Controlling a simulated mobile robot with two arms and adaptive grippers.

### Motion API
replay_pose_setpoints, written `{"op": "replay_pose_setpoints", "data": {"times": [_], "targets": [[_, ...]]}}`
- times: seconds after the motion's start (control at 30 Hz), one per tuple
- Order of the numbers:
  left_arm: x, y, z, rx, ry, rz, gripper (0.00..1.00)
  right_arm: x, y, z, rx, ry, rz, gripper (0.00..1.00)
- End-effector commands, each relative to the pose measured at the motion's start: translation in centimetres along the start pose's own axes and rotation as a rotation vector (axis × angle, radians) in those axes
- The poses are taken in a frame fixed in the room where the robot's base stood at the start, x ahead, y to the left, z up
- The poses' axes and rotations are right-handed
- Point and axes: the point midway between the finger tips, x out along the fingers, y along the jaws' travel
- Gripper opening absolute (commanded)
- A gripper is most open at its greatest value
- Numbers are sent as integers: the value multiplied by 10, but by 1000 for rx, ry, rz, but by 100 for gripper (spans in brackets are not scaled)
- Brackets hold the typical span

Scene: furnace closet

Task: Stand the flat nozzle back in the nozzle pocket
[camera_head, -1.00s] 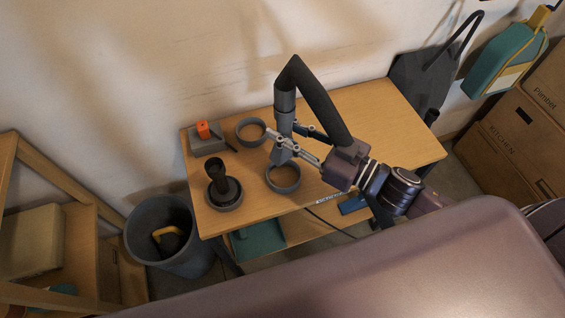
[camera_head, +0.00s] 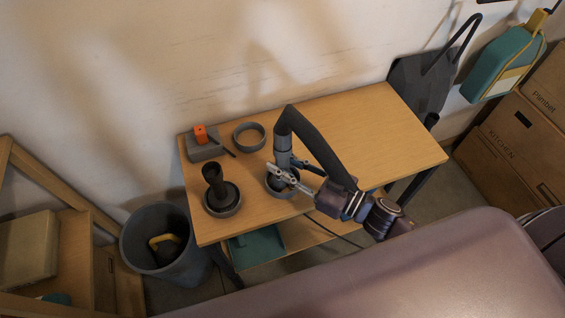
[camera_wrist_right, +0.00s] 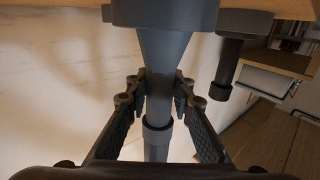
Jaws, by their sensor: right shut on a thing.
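The flat nozzle (camera_head: 282,150) is a grey tube with a tapering lower end, standing roughly upright. A black curved tube (camera_head: 318,140) bends from its top towards my right wrist. My right gripper (camera_head: 279,177) is shut on the nozzle just above the middle grey ring, the nozzle pocket (camera_head: 271,190). In the right wrist view, which is upside down, the fingers (camera_wrist_right: 158,95) flank the nozzle (camera_wrist_right: 163,65), and the ring wall (camera_wrist_right: 165,14) hides its wide end. The nozzle's end appears inside the ring; whether it touches the bottom is hidden. My left gripper is out of view.
A dark round-based tool (camera_head: 214,180) stands in the left ring (camera_head: 222,212). An empty ring (camera_head: 248,136) and a grey block with an orange part (camera_head: 205,150) sit behind. The table's right half (camera_head: 370,125) is clear. A grey bin (camera_head: 148,225) stands left of the table.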

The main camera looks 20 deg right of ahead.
Motion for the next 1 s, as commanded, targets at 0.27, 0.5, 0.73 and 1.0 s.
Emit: {"op": "replay_pose_setpoints", "data": {"times": [0.27,0.5,0.73,1.0], "targets": [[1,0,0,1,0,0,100,0,0,3,0,0,0,36],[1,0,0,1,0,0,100,0,0,3,1,0,0,39],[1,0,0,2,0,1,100,-10,0,2,3,-3,1,39],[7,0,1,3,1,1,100,-61,-1,2,3,-5,0,39]]}}
